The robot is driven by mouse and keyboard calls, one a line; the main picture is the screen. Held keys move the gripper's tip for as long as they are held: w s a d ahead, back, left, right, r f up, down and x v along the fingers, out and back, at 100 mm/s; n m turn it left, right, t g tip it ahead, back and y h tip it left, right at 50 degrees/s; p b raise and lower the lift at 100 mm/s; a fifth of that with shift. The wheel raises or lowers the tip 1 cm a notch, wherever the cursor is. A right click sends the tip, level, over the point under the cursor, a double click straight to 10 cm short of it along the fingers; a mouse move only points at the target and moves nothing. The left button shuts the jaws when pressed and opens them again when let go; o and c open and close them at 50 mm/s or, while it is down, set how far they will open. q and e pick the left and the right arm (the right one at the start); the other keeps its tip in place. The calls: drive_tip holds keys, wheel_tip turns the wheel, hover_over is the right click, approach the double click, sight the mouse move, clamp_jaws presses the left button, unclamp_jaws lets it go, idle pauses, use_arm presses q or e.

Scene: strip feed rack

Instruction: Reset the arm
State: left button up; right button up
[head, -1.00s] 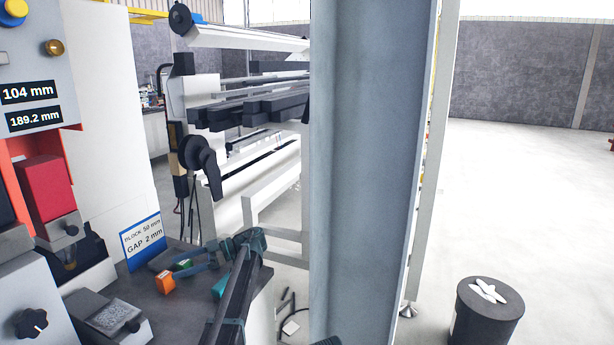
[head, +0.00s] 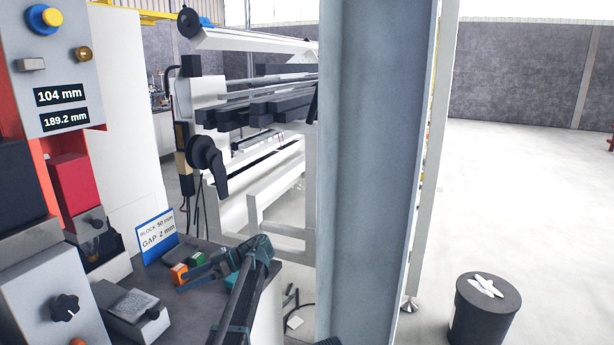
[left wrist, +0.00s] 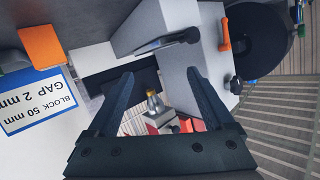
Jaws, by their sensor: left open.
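My left gripper (head: 190,278) is dark and reaches left over the dark bench top in the head view. Its fingers are close to an orange block (head: 178,273), with a green block (head: 197,258) just behind; contact cannot be told. In the left wrist view, the two fingers of the left gripper (left wrist: 160,78) stand wide apart with nothing held between them. The orange block (left wrist: 42,46) lies to the left of the fingers there. My right gripper is not in view.
A sign reading "BLOCK 50 mm GAP 2 mm" (head: 157,236) stands behind the blocks. A machine with a red block (head: 73,183) and displays stands at left. A grey post (head: 375,170) rises at centre. A dark bin (head: 484,312) stands on open floor at right.

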use_arm(q)
drive_tip(key=s+d+f+m+t+h+p, duration=0.2)
drive_tip(key=s+d+m+h+p, duration=0.3)
drive_tip(key=s+d+m, duration=0.6)
drive_tip(key=s+d+f+m+t+h+p, duration=0.2)
drive_tip(key=s+d+m+h+p, duration=0.3)
drive_tip(key=s+d+m, duration=0.7)
drive_tip(key=s+d+h, duration=0.2)
drive_tip(key=s+d, duration=0.2)
drive_tip(key=s, duration=0.2)
drive_tip(key=shift+f+t+h+p, duration=0.3)
drive_tip(key=shift+f+h, duration=0.1)
